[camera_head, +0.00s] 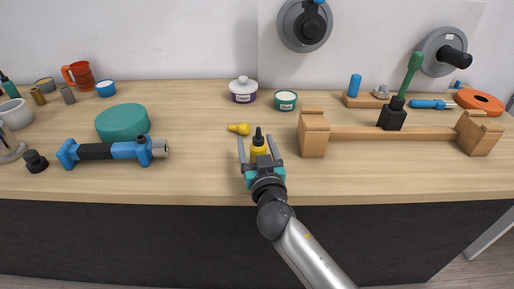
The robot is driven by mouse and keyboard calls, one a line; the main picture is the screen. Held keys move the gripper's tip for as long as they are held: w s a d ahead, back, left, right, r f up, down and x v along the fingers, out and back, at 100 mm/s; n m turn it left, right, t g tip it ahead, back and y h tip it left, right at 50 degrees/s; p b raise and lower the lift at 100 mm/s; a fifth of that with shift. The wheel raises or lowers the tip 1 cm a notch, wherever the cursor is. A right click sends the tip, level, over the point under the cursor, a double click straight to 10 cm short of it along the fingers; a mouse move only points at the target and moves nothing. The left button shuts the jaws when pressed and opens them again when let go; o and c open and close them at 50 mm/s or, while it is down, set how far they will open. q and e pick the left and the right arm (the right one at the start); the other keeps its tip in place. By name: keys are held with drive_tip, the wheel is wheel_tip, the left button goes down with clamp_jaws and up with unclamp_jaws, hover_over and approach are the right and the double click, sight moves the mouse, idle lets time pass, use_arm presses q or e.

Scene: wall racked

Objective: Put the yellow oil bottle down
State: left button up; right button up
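My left gripper is not in view.
A small yellow object (239,129) lies just behind the bottle. A purple-white pot (243,96) and a green tin (285,105) stand farther back. A wooden rack (400,133) is to the right, a blue-black tool (110,151) to the left. Table between tool and gripper is clear.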

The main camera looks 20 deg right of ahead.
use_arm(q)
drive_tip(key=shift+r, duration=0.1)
use_arm(e)
drive_tip(key=s, duration=0.3)
drive_tip(key=s+a, duration=0.1)
drive_tip(key=s, duration=0.2)
drive_tip(key=shift+s+a, duration=0.2)
drive_tip(key=shift+s, duration=0.05)
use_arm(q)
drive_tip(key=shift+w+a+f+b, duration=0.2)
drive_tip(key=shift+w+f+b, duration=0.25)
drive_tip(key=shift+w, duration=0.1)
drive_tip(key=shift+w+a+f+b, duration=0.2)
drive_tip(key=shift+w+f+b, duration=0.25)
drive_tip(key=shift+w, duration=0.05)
use_arm(e)
drive_tip(key=s+a, duration=0.1)
drive_tip(key=s, duration=0.7)
drive_tip(key=shift+s, duration=0.3)
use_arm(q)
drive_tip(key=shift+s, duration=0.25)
